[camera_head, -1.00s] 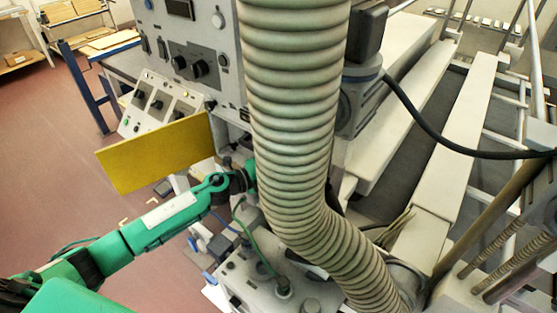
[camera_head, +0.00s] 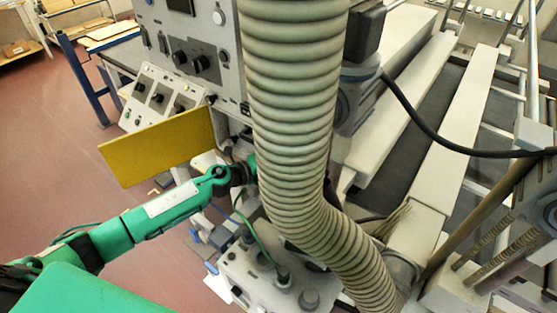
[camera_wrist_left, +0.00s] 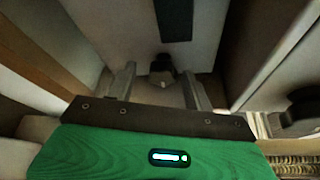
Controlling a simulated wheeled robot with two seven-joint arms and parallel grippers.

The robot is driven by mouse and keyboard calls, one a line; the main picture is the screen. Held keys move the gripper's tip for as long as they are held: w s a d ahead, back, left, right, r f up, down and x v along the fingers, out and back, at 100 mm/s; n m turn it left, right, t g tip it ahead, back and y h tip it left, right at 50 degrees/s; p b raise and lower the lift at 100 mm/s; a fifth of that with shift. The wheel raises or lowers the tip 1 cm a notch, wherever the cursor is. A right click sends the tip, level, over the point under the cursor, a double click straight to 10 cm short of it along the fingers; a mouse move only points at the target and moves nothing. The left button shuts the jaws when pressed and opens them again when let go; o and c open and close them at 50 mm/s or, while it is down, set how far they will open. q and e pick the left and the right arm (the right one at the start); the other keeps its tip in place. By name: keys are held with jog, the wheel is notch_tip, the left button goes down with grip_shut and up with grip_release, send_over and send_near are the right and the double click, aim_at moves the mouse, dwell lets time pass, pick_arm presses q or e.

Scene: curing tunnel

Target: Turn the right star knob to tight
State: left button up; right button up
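In the left wrist view a small dark knob (camera_wrist_left: 162,66) sits on a pale surface below a dark vertical strip. My left gripper (camera_wrist_left: 159,75) is open, with one grey finger on each side of this knob in the picture; I cannot tell whether they touch it. A second dark knob (camera_wrist_left: 304,108) shows at the right edge, partly cut off. I cannot tell which is the right star knob. In the head view my green left arm reaches in from the left, and its hand is hidden behind the hose. My right gripper is not in view.
A thick ribbed hose (camera_head: 292,110) hangs in front of the machine and blocks the view. A yellow panel (camera_head: 157,147) stands above my left arm. A grey box (camera_head: 265,280) with a green cable lies below. A black cable (camera_head: 430,128) crosses at right.

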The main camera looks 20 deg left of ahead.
pick_arm(q)
jog(key=shift+r, duration=0.1)
jog(key=b+v, duration=0.5)
jog(key=v, duration=0.8)
jog(key=shift+s+a+b, duration=0.15)
jog(key=shift+s+b, duration=0.15)
jog(key=shift+b, duration=0.05)
